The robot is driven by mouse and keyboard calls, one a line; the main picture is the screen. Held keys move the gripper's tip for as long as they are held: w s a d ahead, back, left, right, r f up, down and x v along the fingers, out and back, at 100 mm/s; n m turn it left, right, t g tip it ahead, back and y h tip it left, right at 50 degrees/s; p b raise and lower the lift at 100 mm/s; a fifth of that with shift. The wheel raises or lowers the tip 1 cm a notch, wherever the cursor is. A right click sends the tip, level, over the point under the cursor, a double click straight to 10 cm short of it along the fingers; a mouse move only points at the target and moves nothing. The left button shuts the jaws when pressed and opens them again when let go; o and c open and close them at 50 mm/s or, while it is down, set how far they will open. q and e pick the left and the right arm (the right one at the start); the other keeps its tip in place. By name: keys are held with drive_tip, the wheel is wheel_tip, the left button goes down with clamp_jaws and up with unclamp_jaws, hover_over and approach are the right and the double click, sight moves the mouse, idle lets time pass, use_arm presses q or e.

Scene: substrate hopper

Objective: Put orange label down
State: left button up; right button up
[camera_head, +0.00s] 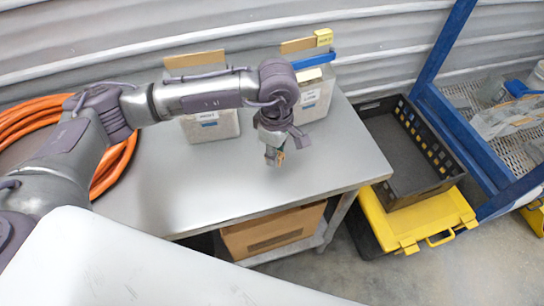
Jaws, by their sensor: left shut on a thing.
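My left gripper (275,154) points down over the grey metal table and is shut. A small piece with an orange tint, likely the orange label (281,158), shows at its fingertips. Most of that piece is hidden by the fingers, and its shape is too small to tell. The gripper and piece appear above the table top (230,185); the exact gap cannot be told. My right gripper is not in view.
A cardboard box (270,232) sits below. A black crate (400,150) on a yellow case (415,220) stands right. An orange hose (32,112) lies left. The front table top is clear.

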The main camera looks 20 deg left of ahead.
sight(273, 171)
use_arm(q)
drive_tip(key=shift+s+a+f, duration=0.15)
drive_tip(key=shift+a+f, duration=0.15)
drive_tip(key=shift+f, duration=0.15)
wheel_tip(273, 171, down, 2)
drive_tip(key=shift+f+p, duration=0.25)
drive_tip(key=shift+p, duration=0.55)
drive_tip(key=shift+f, duration=0.75)
drive_tip(key=o, duration=0.7)
drive_tip(key=shift+r, duration=0.1)
